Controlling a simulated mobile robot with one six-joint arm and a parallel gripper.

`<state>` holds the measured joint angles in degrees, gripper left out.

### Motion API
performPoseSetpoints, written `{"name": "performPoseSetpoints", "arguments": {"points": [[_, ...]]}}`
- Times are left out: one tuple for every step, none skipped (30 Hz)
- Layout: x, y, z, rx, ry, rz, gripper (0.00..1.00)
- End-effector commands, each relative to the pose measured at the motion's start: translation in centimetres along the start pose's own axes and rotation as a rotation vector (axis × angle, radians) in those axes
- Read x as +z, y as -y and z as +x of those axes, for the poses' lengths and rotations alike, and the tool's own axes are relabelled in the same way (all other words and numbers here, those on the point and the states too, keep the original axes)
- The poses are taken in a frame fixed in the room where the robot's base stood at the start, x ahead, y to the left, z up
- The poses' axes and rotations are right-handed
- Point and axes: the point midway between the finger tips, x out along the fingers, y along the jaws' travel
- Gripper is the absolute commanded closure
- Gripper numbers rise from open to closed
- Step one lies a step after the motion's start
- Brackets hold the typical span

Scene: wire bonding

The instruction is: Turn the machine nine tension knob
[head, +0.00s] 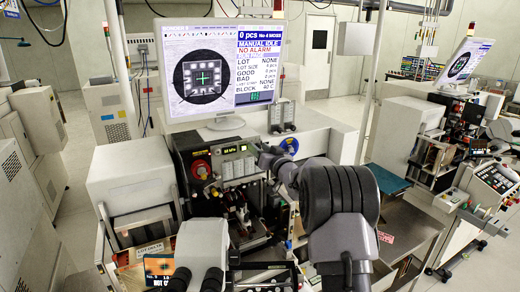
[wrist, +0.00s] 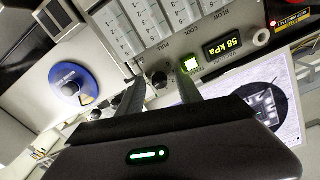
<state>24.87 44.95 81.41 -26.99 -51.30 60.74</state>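The bonding machine (head: 225,205) stands in the middle of the head view, with a control panel below its monitor. My gripper (wrist: 161,86) is open, with one finger on each side of this knob in the picture. I cannot tell whether the fingers touch it or how deep they reach. In the head view my gripper (head: 262,151) is at the panel's right side, and the small knob cannot be made out there.

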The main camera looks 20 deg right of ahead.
Motion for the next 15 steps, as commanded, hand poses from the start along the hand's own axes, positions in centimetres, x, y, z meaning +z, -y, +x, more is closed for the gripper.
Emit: {"name": "performPoseSetpoints", "arguments": {"points": [[0.0,0.0,0.0,0.000,0.000,0.000,0.59],[0.0,0.0,0.0,0.000,0.000,0.000,0.59],[0.0,0.0,0.0,0.000,0.000,0.000,0.59],[0.0,0.0,0.0,0.000,0.000,0.000,0.59],[0.0,0.0,0.0,0.000,0.000,0.000,0.59],[0.0,0.0,0.0,0.000,0.000,0.000,0.59],[0.0,0.0,0.0,0.000,0.000,0.000,0.59],[0.0,0.0,-0.1,0.000,0.000,0.000,0.59],[0.0,0.0,-0.3,0.001,0.000,0.000,0.59],[-0.1,0.0,-0.6,0.001,0.000,0.000,0.59],[-0.1,-0.1,-1.0,0.001,-0.001,0.000,0.59],[-0.1,-0.1,-1.7,0.002,-0.001,0.001,0.59],[-0.1,-0.1,-2.4,0.001,-0.001,0.000,0.59],[-0.1,0.0,-3.2,0.002,0.000,0.001,0.59],[-0.1,-0.1,-4.4,0.003,0.000,0.001,0.59]]}}
